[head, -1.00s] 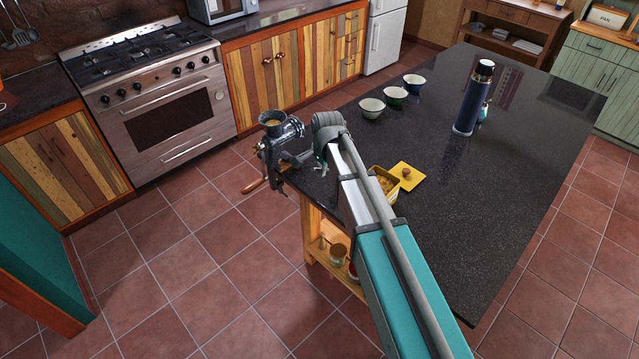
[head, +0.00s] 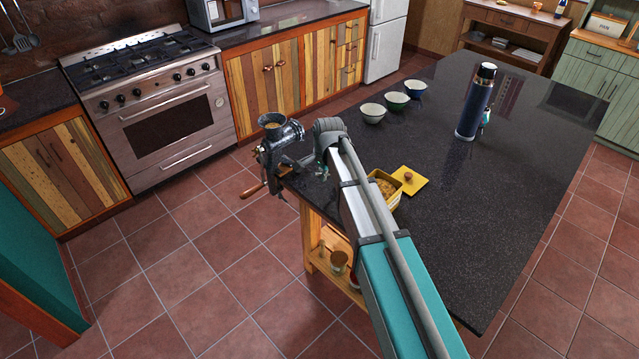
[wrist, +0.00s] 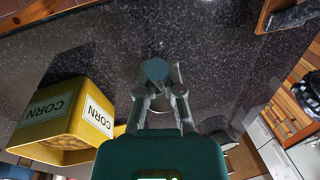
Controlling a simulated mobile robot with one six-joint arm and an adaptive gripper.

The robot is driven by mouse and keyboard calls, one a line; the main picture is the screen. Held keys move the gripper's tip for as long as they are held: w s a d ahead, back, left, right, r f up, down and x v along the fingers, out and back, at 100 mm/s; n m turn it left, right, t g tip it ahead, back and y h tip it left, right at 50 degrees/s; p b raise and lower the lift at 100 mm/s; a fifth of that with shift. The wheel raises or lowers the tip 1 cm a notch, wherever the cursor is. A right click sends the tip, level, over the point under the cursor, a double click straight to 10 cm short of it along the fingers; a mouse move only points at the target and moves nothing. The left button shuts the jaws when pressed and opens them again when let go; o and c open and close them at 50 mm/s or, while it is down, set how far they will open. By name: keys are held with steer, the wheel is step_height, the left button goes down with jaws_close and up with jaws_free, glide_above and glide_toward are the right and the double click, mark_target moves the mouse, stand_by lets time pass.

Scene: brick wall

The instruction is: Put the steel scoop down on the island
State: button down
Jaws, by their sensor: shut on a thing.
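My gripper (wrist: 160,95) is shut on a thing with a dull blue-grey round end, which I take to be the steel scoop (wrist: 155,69). The rest of the scoop is hidden behind the fingers and wrist or cannot be made out. In the head view my gripper (head: 322,172) is small, over the near left corner of the dark speckled island (head: 470,225), and the scoop cannot be made out there. The island top also lies under the fingers in the wrist view (wrist: 110,60). I cannot tell whether the scoop touches it.
A yellow corn tin (head: 397,203) with its lid (head: 411,182) stands beside my arm. A metal grinder (head: 283,132) is at the island's left corner. Several bowls (head: 396,102) and a blue flask (head: 474,105) stand farther back. The island's right half is mostly clear.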

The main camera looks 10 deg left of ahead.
steer(key=shift+w+f+b, duration=0.15)
steer(key=shift+f+b, duration=1.3)
steer(key=shift+f, duration=0.25)
steer(key=shift+f, duration=0.1)
steer(key=c, duration=0.8)
jaws_free()
steer(key=r+p, duration=0.4)
steer(key=s+d+r+p, duration=0.1)
steer(key=r+p, duration=0.6)
steer(key=r, duration=0.1)
steer(key=shift+s+d+p, duration=0.15)
steer(key=shift+s+p, duration=0.15)
steer(key=shift+p, duration=0.1)
steer(key=shift+d, duration=0.1)
